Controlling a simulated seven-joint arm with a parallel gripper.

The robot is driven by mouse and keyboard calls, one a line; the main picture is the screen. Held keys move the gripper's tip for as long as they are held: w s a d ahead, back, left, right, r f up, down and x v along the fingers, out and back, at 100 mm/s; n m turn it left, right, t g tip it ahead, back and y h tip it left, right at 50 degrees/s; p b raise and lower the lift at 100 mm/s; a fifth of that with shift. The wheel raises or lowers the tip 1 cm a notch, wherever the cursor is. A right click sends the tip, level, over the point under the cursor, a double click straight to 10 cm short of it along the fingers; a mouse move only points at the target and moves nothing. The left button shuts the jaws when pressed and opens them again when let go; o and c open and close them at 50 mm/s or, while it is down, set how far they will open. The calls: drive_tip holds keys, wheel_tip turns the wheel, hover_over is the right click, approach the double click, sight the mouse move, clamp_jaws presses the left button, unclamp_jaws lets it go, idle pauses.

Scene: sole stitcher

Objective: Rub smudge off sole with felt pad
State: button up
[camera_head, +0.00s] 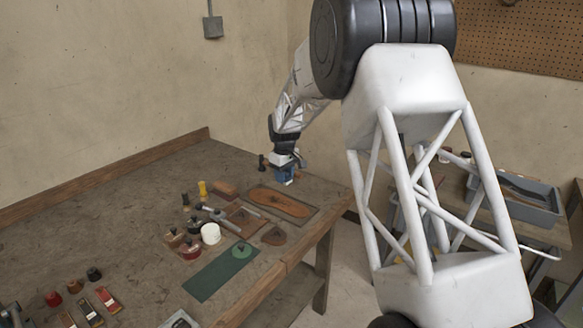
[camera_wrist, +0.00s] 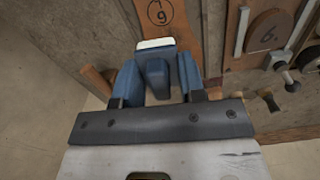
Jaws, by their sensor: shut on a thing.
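The brown sole (camera_head: 283,202) lies flat on a dark board near the right end of the bench. Its end shows at the top of the wrist view (camera_wrist: 163,32), with a circled number on it. My gripper (camera_wrist: 158,80) has blue fingers shut on a blue block with a white face, apparently the felt pad (camera_wrist: 155,44). In the head view my gripper (camera_head: 284,170) is at the sole's far side. The white face is close to the sole's end; I cannot tell whether they touch. I cannot make out a smudge.
A white pot (camera_head: 210,233), a yellow bottle (camera_head: 202,188) and several small tools stand left of the sole. A green mat (camera_head: 215,275) lies nearer the front edge. In the wrist view a hammer (camera_wrist: 285,72) lies at right.

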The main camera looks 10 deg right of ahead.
drive_tip(key=shift+w+a+f+n, duration=0.1)
drive_tip(key=shift+a+f+n, duration=0.45)
drive_tip(key=shift+f, duration=0.2)
drive_tip(key=shift+f, duration=0.1)
